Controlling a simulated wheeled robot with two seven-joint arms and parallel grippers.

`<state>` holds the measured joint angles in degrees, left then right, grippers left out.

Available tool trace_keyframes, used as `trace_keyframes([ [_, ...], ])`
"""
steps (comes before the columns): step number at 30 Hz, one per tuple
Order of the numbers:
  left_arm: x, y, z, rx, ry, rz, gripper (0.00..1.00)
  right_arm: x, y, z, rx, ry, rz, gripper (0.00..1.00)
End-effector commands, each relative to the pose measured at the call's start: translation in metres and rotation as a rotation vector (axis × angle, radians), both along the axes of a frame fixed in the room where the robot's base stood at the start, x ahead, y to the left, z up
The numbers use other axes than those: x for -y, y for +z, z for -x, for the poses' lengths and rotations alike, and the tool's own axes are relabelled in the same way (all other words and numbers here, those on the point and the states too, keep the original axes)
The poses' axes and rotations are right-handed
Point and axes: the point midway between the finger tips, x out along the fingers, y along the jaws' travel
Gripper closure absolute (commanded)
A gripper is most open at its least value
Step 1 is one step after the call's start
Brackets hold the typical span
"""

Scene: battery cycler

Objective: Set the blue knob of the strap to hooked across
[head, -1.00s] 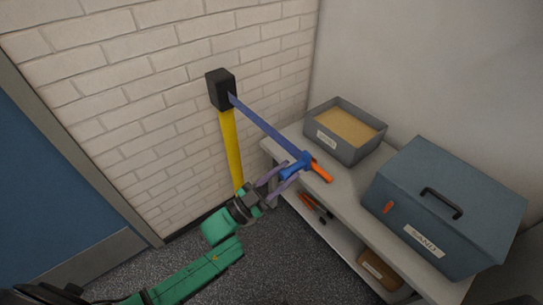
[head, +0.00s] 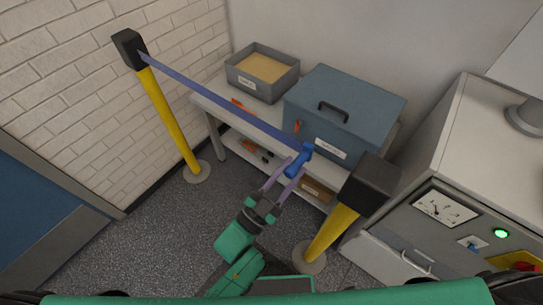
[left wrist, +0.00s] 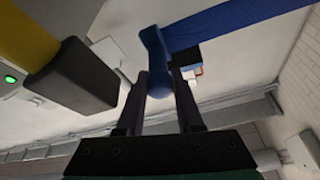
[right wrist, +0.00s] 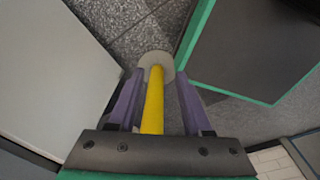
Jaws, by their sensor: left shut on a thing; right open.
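The blue knob (head: 299,160) is at the free end of the blue strap (head: 220,105), which runs taut from the black head (head: 130,49) of the far yellow post (head: 170,120). My left gripper (head: 284,174) is shut on the knob, also seen between its fingers in the left wrist view (left wrist: 157,70). The knob is left of the near post's black head (head: 370,184) and apart from it in the head view. My right gripper (right wrist: 153,85) is open in its wrist view, with the near post's yellow pole (right wrist: 153,100) visible between and beyond its fingers.
A bench (head: 213,98) carries a sand tray (head: 246,83) and a blue-grey lidded box (head: 345,100) behind the strap. A grey cabinet with a dial (head: 440,206) and green lamp stands right of the near post. Speckled floor (head: 150,225) is clear at left.

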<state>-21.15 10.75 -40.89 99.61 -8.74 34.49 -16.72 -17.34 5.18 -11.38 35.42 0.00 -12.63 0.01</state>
Motion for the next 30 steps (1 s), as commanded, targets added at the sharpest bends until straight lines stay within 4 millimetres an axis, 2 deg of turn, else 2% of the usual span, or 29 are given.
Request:
trace_keyframes([
  [3,0.017,-0.002,0.015,-0.007,-0.001,0.002,1.0,-0.008,0.001,-0.002,0.003,-0.003,-0.01,0.5],
  [9,0.034,-0.002,0.029,-0.004,-0.001,0.0,1.0,-0.015,0.002,-0.004,0.007,-0.004,-0.02,0.5],
  [22,0.038,-0.003,0.032,-0.004,-0.001,-0.002,1.0,-0.009,0.002,-0.004,0.007,-0.001,-0.012,0.5],
  [23,0.038,-0.003,0.032,-0.004,-0.001,-0.002,0.61,-0.008,0.002,-0.004,0.007,-0.001,-0.012,0.5],
  [24,0.038,-0.003,0.032,-0.004,-0.001,-0.002,0.53,-0.008,0.002,-0.004,0.007,-0.001,-0.011,0.5],
  [30,0.038,-0.001,0.032,-0.002,-0.001,0.0,0.53,-0.007,0.002,-0.003,0.006,-0.001,-0.01,0.5],
])
